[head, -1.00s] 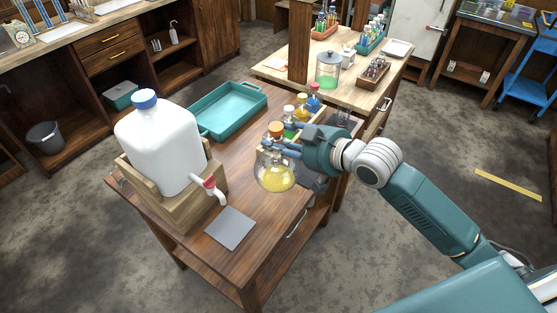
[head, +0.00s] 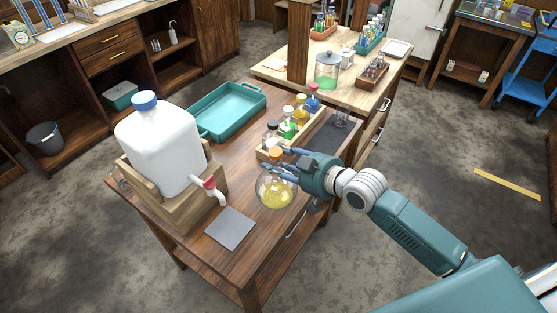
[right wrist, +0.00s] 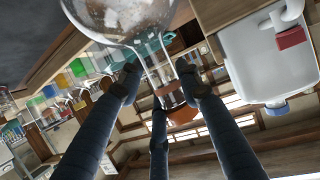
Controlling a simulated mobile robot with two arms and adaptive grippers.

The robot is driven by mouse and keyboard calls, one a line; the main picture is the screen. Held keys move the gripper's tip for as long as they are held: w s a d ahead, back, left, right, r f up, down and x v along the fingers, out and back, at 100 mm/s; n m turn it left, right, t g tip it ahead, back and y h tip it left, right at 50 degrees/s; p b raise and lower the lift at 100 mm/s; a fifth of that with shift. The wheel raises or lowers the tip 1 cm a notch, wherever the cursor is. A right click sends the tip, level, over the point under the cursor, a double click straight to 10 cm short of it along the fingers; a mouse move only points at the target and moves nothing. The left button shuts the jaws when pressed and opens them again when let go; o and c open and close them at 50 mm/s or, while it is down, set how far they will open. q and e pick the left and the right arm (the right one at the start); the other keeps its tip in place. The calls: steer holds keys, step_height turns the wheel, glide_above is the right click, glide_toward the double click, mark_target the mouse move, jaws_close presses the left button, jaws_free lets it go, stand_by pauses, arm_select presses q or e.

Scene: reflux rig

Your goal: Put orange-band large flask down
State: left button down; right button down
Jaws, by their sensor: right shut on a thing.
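The orange-band large flask (head: 275,192) is a round clear flask with yellow liquid and an orange top. It is upright above the brown table, near its right edge; I cannot tell whether its base touches the wood. My right gripper (head: 284,166) is shut around the flask's neck. In the right wrist view the fingers close on the neck below the orange top (right wrist: 182,116), and the clear bulb (right wrist: 120,18) fills the top of the picture. My left gripper is not in view.
A wooden rack (head: 268,152) of small colour-topped flasks stands just behind the flask. A dark mat (head: 328,138) lies to its right. A grey square mat (head: 230,229) lies at front left, beside a large white jug (head: 160,145) in a wooden stand. A teal tray (head: 232,128) sits behind.

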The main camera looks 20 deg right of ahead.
steer(key=c, duration=1.4)
jaws_free()
steer(key=shift+o, duration=1.1)
steer(key=shift+r, duration=0.15)
steer(key=b+v, duration=0.1)
steer(key=v, duration=1.1)
